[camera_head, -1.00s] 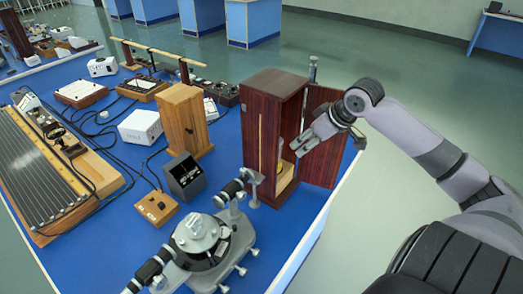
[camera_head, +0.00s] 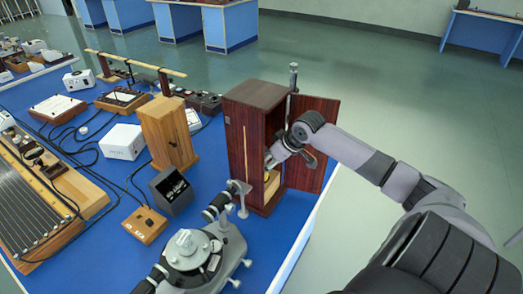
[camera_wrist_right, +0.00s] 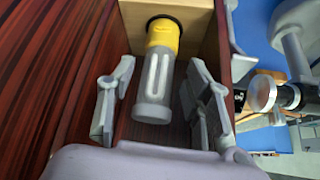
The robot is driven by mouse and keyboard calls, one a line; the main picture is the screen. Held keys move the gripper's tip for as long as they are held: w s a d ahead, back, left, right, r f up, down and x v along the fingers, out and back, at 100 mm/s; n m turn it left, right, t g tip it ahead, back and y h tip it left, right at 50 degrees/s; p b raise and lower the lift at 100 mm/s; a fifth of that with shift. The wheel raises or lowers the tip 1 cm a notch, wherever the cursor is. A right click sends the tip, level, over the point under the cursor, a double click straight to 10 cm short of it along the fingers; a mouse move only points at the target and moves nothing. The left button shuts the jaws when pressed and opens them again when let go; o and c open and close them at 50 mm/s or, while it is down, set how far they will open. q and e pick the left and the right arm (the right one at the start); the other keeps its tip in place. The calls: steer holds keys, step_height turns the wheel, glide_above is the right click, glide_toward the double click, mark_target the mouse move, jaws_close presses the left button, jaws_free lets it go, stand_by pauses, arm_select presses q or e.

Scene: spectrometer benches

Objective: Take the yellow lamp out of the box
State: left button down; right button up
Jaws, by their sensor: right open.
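The yellow lamp (camera_wrist_right: 153,85) shows in the right wrist view, with a yellow cap and a clear glass tube holding a pale U-shaped element. Its cap end is against a light wooden block (camera_wrist_right: 190,20) inside the dark red-brown box (camera_head: 238,150). My right gripper (camera_wrist_right: 158,88) is open, with one finger on each side of the glass tube and visible gaps to it. In the head view my right gripper (camera_head: 272,158) reaches into the open front of the box and largely hides the lamp. My left gripper is not in view.
The box's door (camera_head: 313,150) stands open on the right, close to my right arm. A grey spectrometer (camera_head: 190,250) stands in front of the box. A light wooden cabinet (camera_head: 168,133) stands to its left. The table edge is just right of the box.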

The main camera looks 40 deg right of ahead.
steer(key=shift+w+f, duration=0.25)
steer(key=shift+f, duration=0.05)
steer(key=shift+w+a+f+p, duration=0.1)
steer(key=shift+w+f+p, duration=0.2)
steer(key=shift+f, duration=0.1)
steer(key=p+x, duration=0.1)
steer(key=x, duration=0.2)
steer(key=shift+w+f, duration=0.15)
steer(key=shift+w, duration=0.1)
steer(key=shift+w+f, duration=0.2)
steer(key=shift+f, duration=0.25)
steer(key=shift+c, duration=0.6)
steer(key=shift+r, duration=0.1)
jaws_close()
